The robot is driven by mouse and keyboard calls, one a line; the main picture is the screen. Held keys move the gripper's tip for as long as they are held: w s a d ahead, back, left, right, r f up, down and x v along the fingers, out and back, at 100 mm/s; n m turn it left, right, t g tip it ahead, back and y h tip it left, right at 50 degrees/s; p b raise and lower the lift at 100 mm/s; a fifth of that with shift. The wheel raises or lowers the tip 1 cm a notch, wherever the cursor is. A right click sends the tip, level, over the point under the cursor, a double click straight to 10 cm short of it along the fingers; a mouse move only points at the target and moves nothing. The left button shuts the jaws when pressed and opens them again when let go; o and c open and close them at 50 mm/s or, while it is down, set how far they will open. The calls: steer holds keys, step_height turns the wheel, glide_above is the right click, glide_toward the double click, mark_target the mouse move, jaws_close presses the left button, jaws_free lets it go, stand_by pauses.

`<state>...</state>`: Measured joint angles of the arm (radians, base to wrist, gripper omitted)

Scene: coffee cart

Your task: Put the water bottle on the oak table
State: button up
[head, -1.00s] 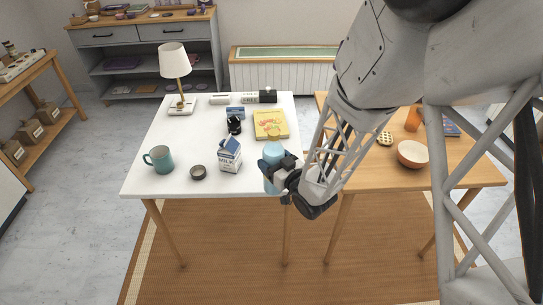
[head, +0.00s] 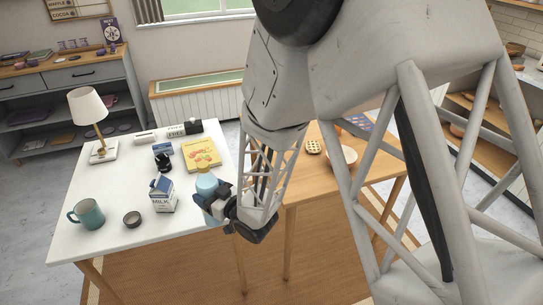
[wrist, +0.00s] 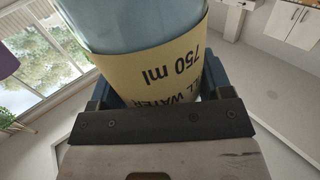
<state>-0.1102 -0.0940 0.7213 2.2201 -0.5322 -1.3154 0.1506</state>
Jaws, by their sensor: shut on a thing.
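In the wrist view the bottle (wrist: 150,22) fills the top middle, with a yellow label reading "750 ml" between my jaws (wrist: 155,95). I cannot tell whether its base touches the white table. The oak table (head: 300,185) stands to the right, partly hidden behind my arm.
A milk carton (head: 163,196), a small dark bowl (head: 132,219) and a teal mug (head: 88,214) stand left of the bottle. A yellow book (head: 201,153) lies behind it. The oak table carries a waffle-like round (head: 313,147) and a bowl (head: 342,157), partly hidden.

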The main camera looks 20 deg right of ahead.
steer(key=shift+w, duration=0.1)
steer(key=shift+w+d, duration=0.4)
steer(key=shift+w, duration=0.05)
steer(key=w+d+m+t+h, duration=0.1)
steer(key=w+d+m+h, duration=0.1)
steer(key=w+d, duration=0.5)
steer(key=w+d+m+t+h, duration=0.1)
steer(key=w+d+h, duration=0.3)
steer(key=d, duration=1.2)
steer(key=w+d+m+t+h, duration=0.1)
steer(key=w+d+m+h, duration=0.2)
steer(key=w+d, duration=0.9)
steer(key=shift+d+r, duration=0.2)
steer(key=w+d+f, duration=0.1)
steer(key=w+d, duration=0.3)
steer(key=w, duration=1.1)
steer(key=shift+w+f, duration=0.2)
steer(key=shift+w, duration=0.05)
steer(key=shift+f, duration=1.9)
